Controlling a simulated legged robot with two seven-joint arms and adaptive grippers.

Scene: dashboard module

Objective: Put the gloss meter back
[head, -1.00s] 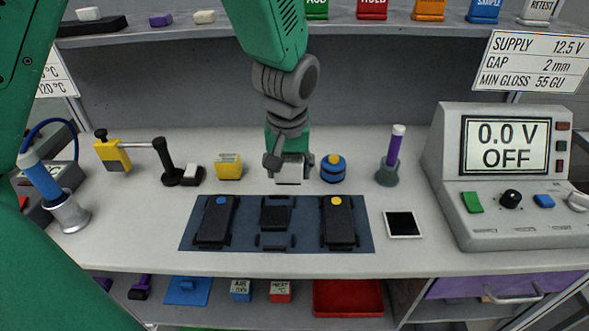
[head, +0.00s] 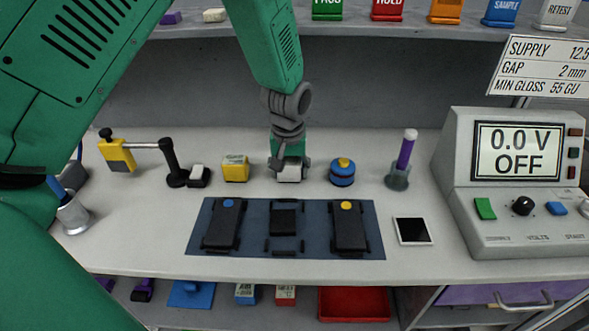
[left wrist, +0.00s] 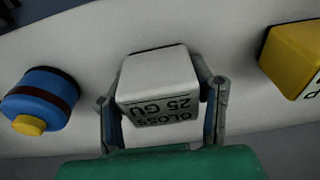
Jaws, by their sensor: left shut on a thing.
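The gloss meter (head: 290,174) is a small white block with a dark top edge. In the left wrist view (left wrist: 157,78) its face reads "GLOSS 25 GU". My left gripper (head: 289,166) is shut on it, with one finger on each side. The meter is behind the dark blue mat (head: 256,215), between a yellow block (head: 235,168) and a blue round piece (head: 342,172). It is at or just above the bench top; I cannot tell whether it touches. My right gripper is not in view.
The mat holds several black modules. A yellow gauge on a stand (head: 118,155) is at the left, a purple-handled tool (head: 404,158) in a grey holder at the right. The power supply console (head: 517,190) stands far right. A black-topped tile (head: 412,231) lies beside the mat.

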